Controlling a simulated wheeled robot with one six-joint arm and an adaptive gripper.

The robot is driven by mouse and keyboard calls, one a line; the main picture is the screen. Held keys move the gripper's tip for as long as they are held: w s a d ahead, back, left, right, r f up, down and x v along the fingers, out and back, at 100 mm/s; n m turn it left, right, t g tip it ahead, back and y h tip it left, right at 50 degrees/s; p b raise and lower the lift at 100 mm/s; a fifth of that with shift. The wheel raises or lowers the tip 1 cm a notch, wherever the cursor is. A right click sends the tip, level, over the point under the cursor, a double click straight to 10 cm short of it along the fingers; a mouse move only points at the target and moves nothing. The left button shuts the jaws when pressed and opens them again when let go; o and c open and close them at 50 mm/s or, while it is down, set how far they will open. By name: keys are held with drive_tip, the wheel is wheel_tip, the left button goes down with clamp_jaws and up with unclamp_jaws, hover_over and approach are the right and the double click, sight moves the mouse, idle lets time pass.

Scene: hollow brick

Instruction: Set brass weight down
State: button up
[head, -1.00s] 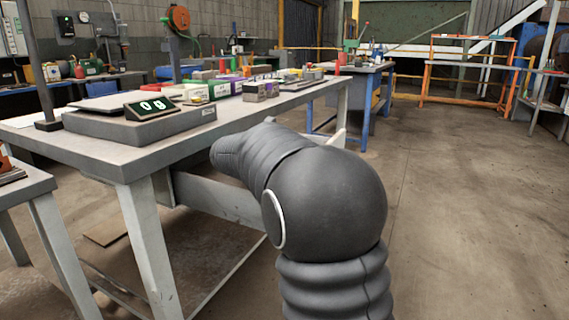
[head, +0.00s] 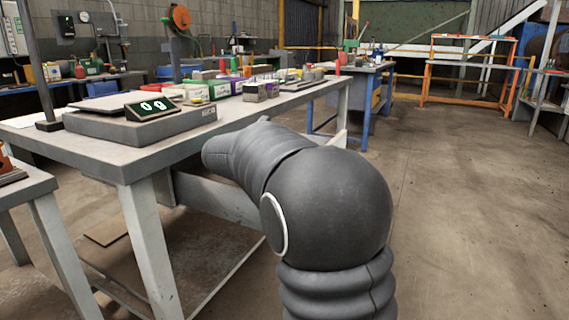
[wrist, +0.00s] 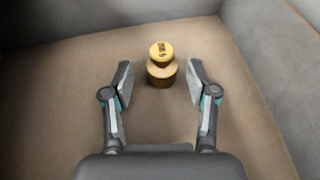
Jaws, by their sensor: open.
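The brass weight (wrist: 162,66) stands upright on a brown floor (wrist: 70,100) between grey walls in the wrist view. It has a round knob on top with dark marks, too small to read. My gripper (wrist: 160,82) is open, with one finger on each side and the weight between and just beyond the fingertips. A gap shows between the weight and each finger. In the head view neither the weight nor my gripper shows; my dark arm reaches toward the long workbench (head: 190,145) and blocks part of it.
Grey walls (wrist: 265,60) rise beyond and to the right of the weight. On the workbench stand a grey scale (head: 140,125) with a display (head: 152,108) reading 0 g, and several small coloured boxes. A smaller table (head: 25,185) is at the left. The floor at right is clear.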

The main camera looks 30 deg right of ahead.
drive_tip(key=p+v, duration=0.1)
drive_tip(key=v, duration=0.8)
drive_tip(key=shift+s+a+r, duration=0.2)
drive_tip(key=shift+a, duration=0.1)
drive_tip(key=shift+r, duration=0.1)
